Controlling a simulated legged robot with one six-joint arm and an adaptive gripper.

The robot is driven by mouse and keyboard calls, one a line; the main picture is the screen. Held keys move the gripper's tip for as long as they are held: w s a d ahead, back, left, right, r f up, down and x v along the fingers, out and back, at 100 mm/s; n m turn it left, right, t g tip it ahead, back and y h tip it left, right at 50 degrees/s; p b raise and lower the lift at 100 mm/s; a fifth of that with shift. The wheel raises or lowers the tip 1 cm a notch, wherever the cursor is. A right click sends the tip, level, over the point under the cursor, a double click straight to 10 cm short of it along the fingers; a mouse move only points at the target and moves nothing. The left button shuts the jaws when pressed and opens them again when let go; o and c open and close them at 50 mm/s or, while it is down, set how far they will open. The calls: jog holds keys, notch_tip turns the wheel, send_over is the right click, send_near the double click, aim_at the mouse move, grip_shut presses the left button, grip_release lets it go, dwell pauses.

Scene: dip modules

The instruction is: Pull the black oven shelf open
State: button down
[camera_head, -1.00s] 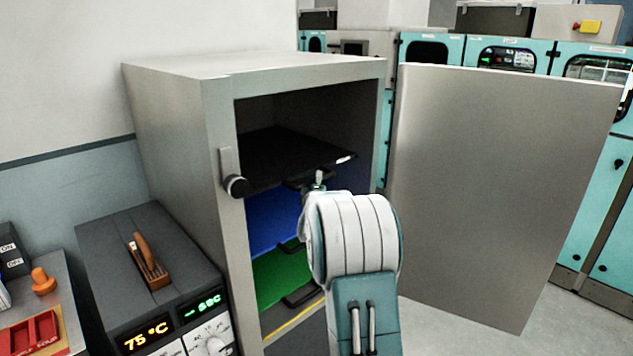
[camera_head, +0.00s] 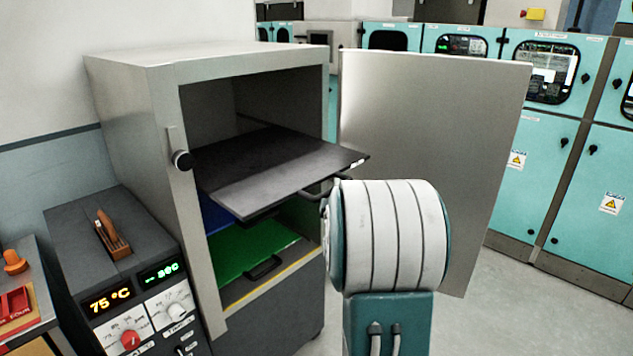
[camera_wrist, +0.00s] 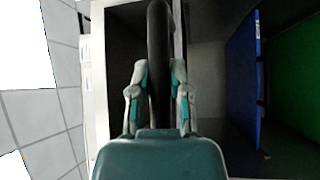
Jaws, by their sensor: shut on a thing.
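The black shelf (camera_head: 265,165) sits in the upper part of the grey oven (camera_head: 140,140) and sticks out past its front opening. Its dark handle (camera_head: 312,192) is at the front edge. My gripper (camera_wrist: 159,75) is shut on this handle (camera_wrist: 158,35) in the wrist view, with one finger on each side of it. In the head view my arm hides most of the gripper and part of the handle.
Below are a blue shelf (camera_head: 216,214) and a green shelf (camera_head: 245,250), both inside the oven. The oven door (camera_head: 430,140) stands wide open at the right. A control box (camera_head: 85,235) stands at the left. Teal cabinets (camera_head: 560,170) line the back.

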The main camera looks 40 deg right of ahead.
jog(key=shift+s+d+f, duration=0.1)
jog(key=shift+s+f, duration=0.05)
jog(key=shift+s, duration=0.8)
jog(key=shift+s+d+f, duration=0.1)
jog(key=shift+s+f, duration=0.05)
jog(key=shift+s, duration=0.75)
jog(key=c, duration=0.8)
grip_release()
jog(key=shift+o, duration=1.2)
jog(key=shift+d, duration=0.2)
jog(key=shift+r, duration=0.1)
jog(key=v, duration=1.2)
